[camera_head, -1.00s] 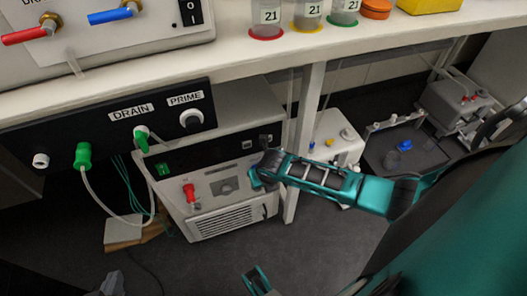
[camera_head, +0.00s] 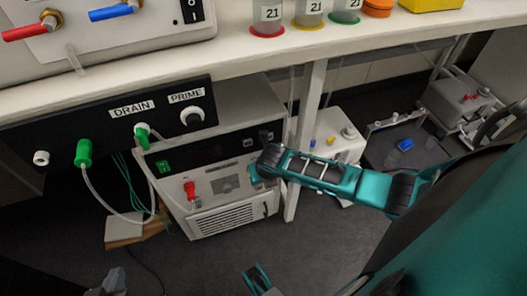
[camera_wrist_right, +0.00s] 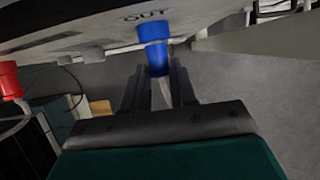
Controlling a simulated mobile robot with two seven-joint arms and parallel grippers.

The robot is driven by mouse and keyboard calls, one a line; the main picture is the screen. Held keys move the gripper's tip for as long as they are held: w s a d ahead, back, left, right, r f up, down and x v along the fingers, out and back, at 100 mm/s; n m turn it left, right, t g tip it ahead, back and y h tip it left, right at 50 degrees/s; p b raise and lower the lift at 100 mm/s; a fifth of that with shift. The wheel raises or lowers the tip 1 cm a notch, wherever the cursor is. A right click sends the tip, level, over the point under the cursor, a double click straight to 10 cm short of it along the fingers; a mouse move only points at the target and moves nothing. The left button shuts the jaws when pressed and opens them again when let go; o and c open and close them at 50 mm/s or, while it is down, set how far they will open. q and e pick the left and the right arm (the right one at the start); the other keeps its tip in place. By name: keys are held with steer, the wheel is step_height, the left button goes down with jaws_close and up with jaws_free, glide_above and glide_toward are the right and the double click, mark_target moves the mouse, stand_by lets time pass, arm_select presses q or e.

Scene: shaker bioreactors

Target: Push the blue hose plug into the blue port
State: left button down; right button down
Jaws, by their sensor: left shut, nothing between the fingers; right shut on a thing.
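The blue hose plug (camera_wrist_right: 159,66) is in my right gripper, with its pale hose running back between the fingers. The blue port (camera_wrist_right: 153,30) is under the OUT label in the right wrist view. The plug's end is lined up with the port and appears to meet it; I cannot tell how deep it sits. My right gripper (camera_wrist_right: 158,78) is shut on the plug. In the head view its arm reaches to the low unit's front and hides plug and port. My left gripper (camera_head: 115,281) is shut and empty at the bottom left edge.
The low unit (camera_head: 235,215) has a red fitting (camera_head: 190,189) on its front. A black DRAIN and PRIME panel (camera_head: 60,130) with green connectors (camera_head: 83,152) and hanging hoses is at left. The bench (camera_head: 250,70) overhangs, its leg (camera_head: 301,140) close to my right arm. Floor in front is clear.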

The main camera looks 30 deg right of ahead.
steer(key=shift+w+d, duration=0.1)
steer(key=shift+w, duration=0.05)
steer(key=c, duration=0.8)
jaws_free()
steer(key=shift+r, duration=0.15)
steer(key=shift+p+v, duration=3.1)
steer(key=shift+v, duration=3.2)
